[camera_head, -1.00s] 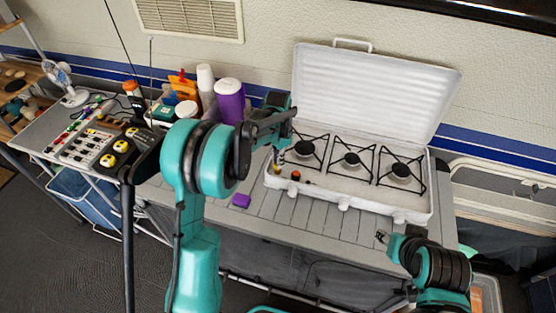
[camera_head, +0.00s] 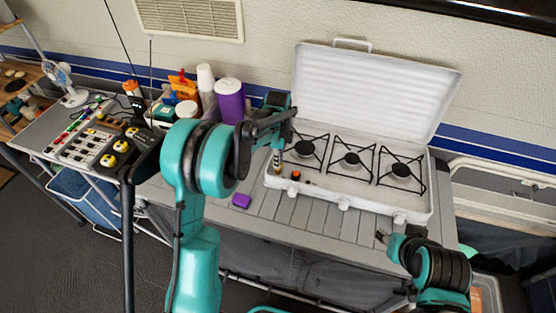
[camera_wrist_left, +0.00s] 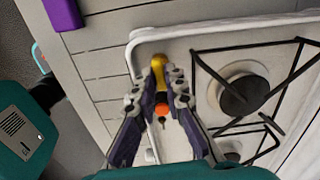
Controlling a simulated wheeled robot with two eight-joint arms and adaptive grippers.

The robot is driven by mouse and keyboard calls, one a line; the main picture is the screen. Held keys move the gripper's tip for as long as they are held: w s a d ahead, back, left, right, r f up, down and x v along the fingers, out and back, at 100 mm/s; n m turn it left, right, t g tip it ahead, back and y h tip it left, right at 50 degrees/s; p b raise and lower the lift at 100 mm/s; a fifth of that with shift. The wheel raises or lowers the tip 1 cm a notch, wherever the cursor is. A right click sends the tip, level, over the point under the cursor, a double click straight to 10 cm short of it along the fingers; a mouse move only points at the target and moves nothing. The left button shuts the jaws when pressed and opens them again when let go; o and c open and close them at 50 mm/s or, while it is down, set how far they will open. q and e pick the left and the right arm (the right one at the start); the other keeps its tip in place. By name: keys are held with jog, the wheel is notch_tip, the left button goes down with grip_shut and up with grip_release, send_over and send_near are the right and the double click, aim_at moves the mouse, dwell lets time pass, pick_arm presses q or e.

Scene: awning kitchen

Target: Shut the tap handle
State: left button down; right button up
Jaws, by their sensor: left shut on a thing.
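A white gas stove (camera_head: 385,205) stands on the table with its lid raised. A yellow tap handle (camera_wrist_left: 158,64) sits at the stove's front left corner in the wrist view. My left gripper (camera_wrist_left: 160,78) is shut on the yellow handle, one finger on each side of it. In the head view the left gripper (camera_head: 278,166) reaches down to this corner, and its fingers partly hide the handle. An orange knob (camera_wrist_left: 162,108) lies just past the fingers along the stove's front; it also shows in the head view (camera_head: 295,176). My right gripper (camera_head: 382,237) is apart from the stove, small at lower right.
Three black burner grates (camera_head: 352,160) fill the stove top. A purple block (camera_head: 241,201) lies on the slatted table to the left. A purple canister (camera_head: 229,103), cups and bottles stand behind my left arm. The front table strip is mostly clear.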

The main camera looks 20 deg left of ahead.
pick_arm(q)
jog(key=shift+m, duration=0.5)
jog(key=c, duration=1.6)
grip_release()
jog(key=shift+r, duration=0.1)
notch_tip(320, 180, up, 12)
jog(key=shift+f, duration=0.1)
